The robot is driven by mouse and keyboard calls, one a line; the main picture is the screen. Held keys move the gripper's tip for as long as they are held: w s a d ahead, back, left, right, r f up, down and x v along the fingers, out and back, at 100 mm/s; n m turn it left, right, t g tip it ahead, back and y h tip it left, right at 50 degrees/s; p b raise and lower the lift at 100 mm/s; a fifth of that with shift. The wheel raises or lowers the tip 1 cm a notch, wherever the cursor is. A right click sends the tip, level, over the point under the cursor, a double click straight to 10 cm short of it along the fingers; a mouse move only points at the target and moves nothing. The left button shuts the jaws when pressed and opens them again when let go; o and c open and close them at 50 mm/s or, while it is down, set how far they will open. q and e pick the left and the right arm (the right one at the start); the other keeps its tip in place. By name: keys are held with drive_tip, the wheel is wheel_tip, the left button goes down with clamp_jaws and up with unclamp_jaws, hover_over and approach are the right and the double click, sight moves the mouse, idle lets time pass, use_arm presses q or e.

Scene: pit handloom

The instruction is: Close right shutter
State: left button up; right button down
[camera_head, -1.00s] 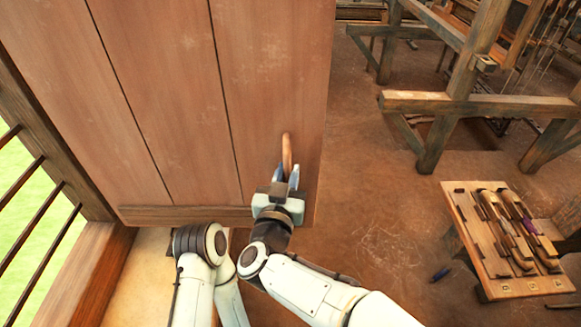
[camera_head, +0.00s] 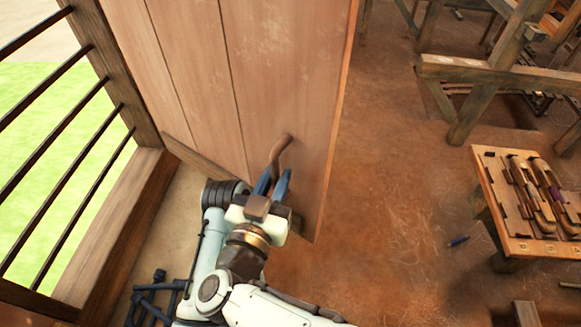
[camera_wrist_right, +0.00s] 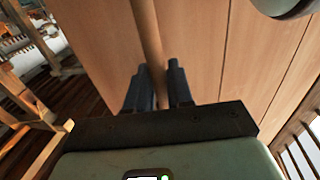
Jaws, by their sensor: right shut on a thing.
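The wooden shutter (camera_head: 285,70) is a tall board of reddish-brown planks, standing open at an angle to the barred window frame (camera_head: 110,225) on the left. A curved brown handle (camera_head: 280,150) sticks out near its lower free edge. My right gripper (camera_head: 273,181) is shut on the handle, its blue fingers on either side of it. In the right wrist view the handle (camera_wrist_right: 148,45) runs down between the two dark fingers (camera_wrist_right: 160,84), with the shutter planks (camera_wrist_right: 205,50) behind. My left gripper is not in view.
Dark bars cross the window opening, with green grass outside. A low wooden table (camera_head: 488,205) with curved tools stands at the right. A timber loom frame (camera_head: 500,75) is at the upper right. The earthen floor (camera_head: 390,200) between is mostly clear.

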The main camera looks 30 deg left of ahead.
drive_tip(key=shift+s+a, duration=0.25)
drive_tip(key=shift+s, duration=0.35)
drive_tip(key=c, duration=1.2)
unclamp_jaws()
drive_tip(key=shift+o, duration=0.2)
drive_tip(key=shift+s, duration=0.1)
drive_tip(key=b+v, duration=0.1)
drive_tip(key=v, duration=0.6)
drive_tip(key=shift+s, duration=0.15)
